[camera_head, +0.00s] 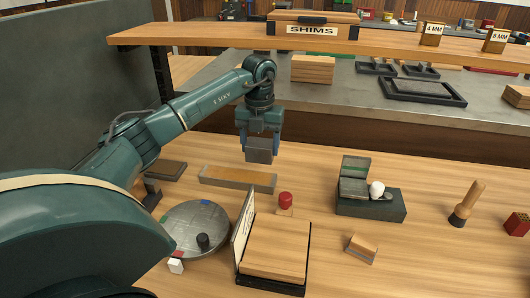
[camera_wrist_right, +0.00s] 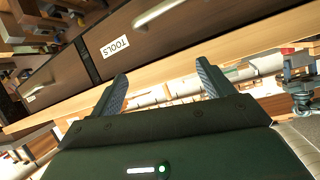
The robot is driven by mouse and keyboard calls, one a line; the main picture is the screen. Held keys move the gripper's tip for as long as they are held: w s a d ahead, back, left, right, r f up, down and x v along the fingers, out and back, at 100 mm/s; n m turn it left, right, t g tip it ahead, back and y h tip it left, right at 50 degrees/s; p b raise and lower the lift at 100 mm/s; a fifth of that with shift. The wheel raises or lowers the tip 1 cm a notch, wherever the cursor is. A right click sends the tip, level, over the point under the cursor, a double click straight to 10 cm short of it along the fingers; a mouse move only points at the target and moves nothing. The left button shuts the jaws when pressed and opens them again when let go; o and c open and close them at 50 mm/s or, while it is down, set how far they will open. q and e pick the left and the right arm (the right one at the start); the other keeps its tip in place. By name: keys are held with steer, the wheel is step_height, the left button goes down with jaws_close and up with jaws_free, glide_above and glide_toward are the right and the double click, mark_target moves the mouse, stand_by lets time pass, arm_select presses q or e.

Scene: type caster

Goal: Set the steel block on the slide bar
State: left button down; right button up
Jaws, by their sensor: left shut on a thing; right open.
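My left gripper (camera_head: 259,133) points down over the wooden bench and is shut on a grey steel block (camera_head: 260,152). The block hangs between the fingertips, in front of the bench's back part. A long, low bar-like piece (camera_head: 238,180) with a brown top and grey front edge lies just below and to the left of the block in the picture. It may be the slide bar; I cannot tell for sure. The block appears apart from it. In the right wrist view my right gripper (camera_wrist_right: 164,82) is open and empty, its fingers wide apart.
A round grey plate (camera_head: 185,218) with small pieces on it and a wooden stand (camera_head: 277,250) are nearer. A red-topped stamp (camera_head: 285,202), a dark green box (camera_head: 370,205) and a wood-handled tool (camera_head: 466,205) stand right. The SHIMS shelf (camera_head: 220,37) crosses behind. The right wrist view shows a TOOLS drawer (camera_wrist_right: 125,55).

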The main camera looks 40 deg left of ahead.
arm_select(q)
steer(key=shift+w+a+f, duration=0.15)
steer(key=shift+w+a, duration=0.05)
steer(key=shift+a, duration=0.05)
steer(key=shift+f, duration=3.2)
steer(key=c, duration=0.7)
jaws_free()
steer(key=shift+s+f, duration=0.1)
steer(key=shift+f, duration=0.2)
steer(key=shift+c, duration=0.2)
steer(key=o, duration=0.4)
steer(key=shift+r, duration=0.2)
step_height(320, 180, up, 8)
steer(key=shift+f, duration=0.25)
